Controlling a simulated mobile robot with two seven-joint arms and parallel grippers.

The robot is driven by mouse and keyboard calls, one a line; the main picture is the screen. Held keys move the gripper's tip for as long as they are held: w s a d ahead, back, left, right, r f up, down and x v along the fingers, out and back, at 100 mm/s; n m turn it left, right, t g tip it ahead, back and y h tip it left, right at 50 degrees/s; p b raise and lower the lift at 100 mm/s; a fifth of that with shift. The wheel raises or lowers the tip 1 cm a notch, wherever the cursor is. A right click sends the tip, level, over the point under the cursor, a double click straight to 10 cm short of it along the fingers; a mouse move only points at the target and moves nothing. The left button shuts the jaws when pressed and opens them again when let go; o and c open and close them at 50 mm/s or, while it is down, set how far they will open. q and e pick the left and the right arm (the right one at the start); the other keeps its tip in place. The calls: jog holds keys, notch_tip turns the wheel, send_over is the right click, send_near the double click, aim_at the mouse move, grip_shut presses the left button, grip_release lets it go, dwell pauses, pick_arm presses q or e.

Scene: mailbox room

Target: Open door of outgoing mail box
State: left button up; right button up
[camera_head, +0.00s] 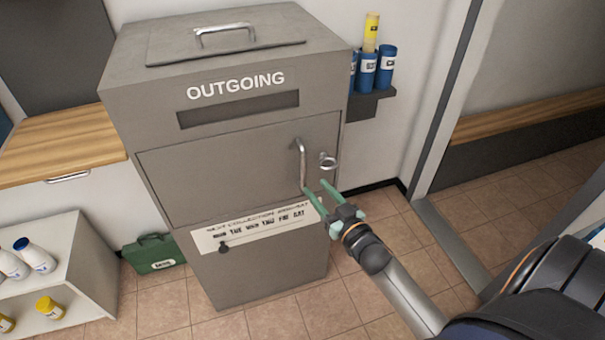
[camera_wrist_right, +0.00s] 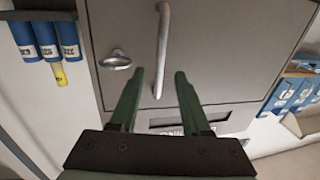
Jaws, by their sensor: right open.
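The grey outgoing mail box (camera_head: 155,90) stands in the middle left of the head view, with its front door (camera_head: 230,170) shut. A silver bar handle (camera_head: 302,160) is on the door's right side, and a round silver knob or lock (camera_head: 327,161) sits beside it. My right gripper (camera_head: 316,191) is open just below the handle's lower end. In the right wrist view the handle (camera_wrist_right: 161,55) lies between the lines of the two green fingers (camera_wrist_right: 155,85), its end near the fingertips. I cannot tell whether they touch. My left gripper is not in view.
A small shelf with blue cylinders (camera_head: 386,68) and a yellow one (camera_head: 371,32) is on the wall right of the box. A green case (camera_head: 153,253) is on the floor to its left. A white shelf unit (camera_head: 75,280) holds bottles. Tiled floor is free at the front.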

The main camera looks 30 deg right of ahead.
aim_at(303, 173)
jog(key=w+b, duration=0.1)
jog(key=w, duration=0.6)
jog(key=shift+w+d, duration=0.15)
jog(key=shift+w, duration=0.2)
jog(key=shift+c, duration=0.4)
grip_shut()
dwell(0.6)
